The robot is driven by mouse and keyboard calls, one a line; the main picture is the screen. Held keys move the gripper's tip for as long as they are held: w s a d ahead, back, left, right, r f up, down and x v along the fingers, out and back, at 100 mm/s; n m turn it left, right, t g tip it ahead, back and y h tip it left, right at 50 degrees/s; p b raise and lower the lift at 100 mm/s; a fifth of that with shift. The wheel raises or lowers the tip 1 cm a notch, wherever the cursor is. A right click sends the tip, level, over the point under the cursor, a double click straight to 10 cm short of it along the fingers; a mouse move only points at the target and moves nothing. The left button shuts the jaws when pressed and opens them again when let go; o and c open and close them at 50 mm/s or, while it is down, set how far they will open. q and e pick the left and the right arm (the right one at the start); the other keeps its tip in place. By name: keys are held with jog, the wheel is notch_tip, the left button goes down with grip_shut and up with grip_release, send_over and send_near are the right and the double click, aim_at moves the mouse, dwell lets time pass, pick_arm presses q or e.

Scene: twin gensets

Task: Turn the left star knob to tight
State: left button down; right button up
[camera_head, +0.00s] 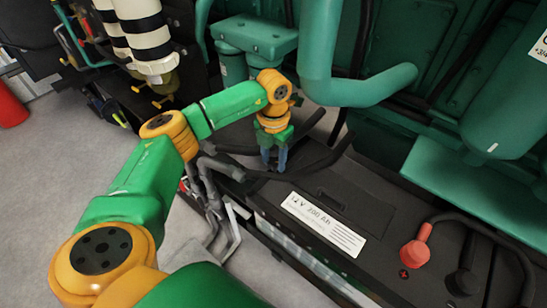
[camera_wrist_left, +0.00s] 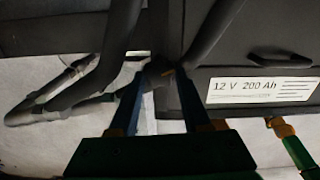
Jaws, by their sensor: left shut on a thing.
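My left gripper (camera_head: 274,162) reaches down beside the black battery box, among dark hoses. In the left wrist view its two blue fingers (camera_wrist_left: 163,72) close on a small dark piece (camera_wrist_left: 158,67) with a yellowish spot. This piece is where the star knob may be, but its star shape cannot be made out. In the head view the fingers and hoses hide it. No tight mark is readable. My right gripper is not in view.
The battery box has a white label (camera_head: 324,222), also in the left wrist view (camera_wrist_left: 259,90). A red terminal cap (camera_head: 415,252) sits on its right. A thick green pipe (camera_head: 321,50) stands close behind my left wrist. Dark hoses (camera_wrist_left: 72,108) run beside the fingers.

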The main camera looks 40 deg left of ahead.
pick_arm(q)
jog(key=m, duration=0.6)
jog(key=shift+a, duration=0.1)
jog(key=m, duration=0.5)
jog(key=shift+w+m, duration=0.15)
jog(key=shift+m, duration=0.15)
jog(key=m, duration=0.5)
jog(key=shift+w, duration=0.1)
jog(key=m, duration=0.5)
jog(key=shift+m, duration=0.4)
jog(key=shift+c, duration=1.8)
grip_release()
